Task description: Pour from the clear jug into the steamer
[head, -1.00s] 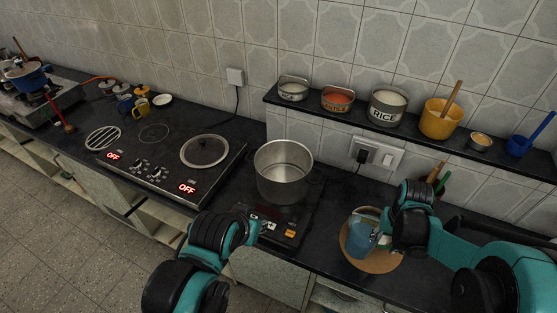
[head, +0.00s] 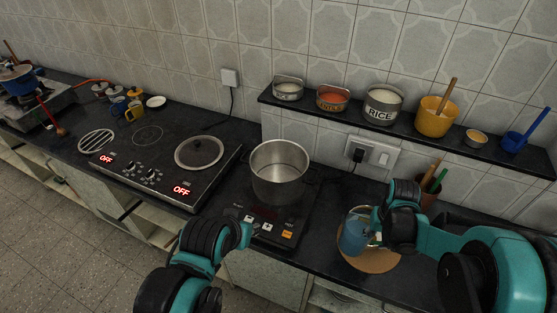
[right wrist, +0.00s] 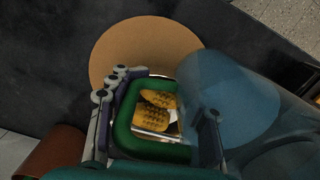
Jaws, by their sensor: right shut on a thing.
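The clear jug (head: 354,237), a bluish see-through vessel, is over the round wooden board (head: 375,264) at the right of the counter. My right gripper (head: 378,217) is at its right side, shut on it. In the right wrist view the jug (right wrist: 228,88) looks tilted beside the gripper (right wrist: 157,112); the exact grip is partly hidden. I cannot tell if the jug touches the board. The steamer (head: 279,178), an open steel pot, stands on the black induction cooker (head: 262,232), left of the jug. My left gripper (head: 247,233) is in front of the cooker; its fingers are unclear.
A wall shelf (head: 320,108) with tins, a yellow pot (head: 436,118) and a blue pan (head: 514,142) hangs behind. A brown utensil cup (head: 428,195) is behind my right gripper. A hob with a lid (head: 199,150) lies left of the steamer.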

